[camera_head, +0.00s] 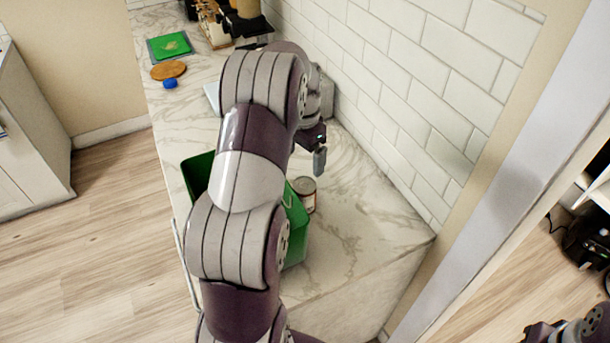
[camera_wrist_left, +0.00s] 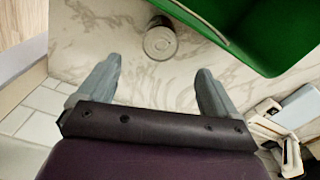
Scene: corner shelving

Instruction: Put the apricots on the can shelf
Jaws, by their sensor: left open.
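A small can (camera_head: 305,190) with a metal lid and a pale and reddish label stands upright on the marble counter. It is probably the apricots, but I cannot read the label. It also shows in the left wrist view, as a round grey lid (camera_wrist_left: 160,41) beyond and between my fingers. My left gripper (camera_head: 319,152) is above the counter, near the can and apart from it. In the left wrist view its two fingers (camera_wrist_left: 152,88) are wide apart with nothing between them. My right gripper's fingers are not visible. No can shelf is clearly seen.
A green bin (camera_head: 297,228) stands beside the can, partly hidden by my left arm; its edge fills the wrist view's upper right (camera_wrist_left: 262,30). A tiled wall (camera_head: 400,110) borders the counter. A green board (camera_head: 170,46), round wooden board (camera_head: 168,70) and blue object (camera_head: 170,83) lie farther back.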

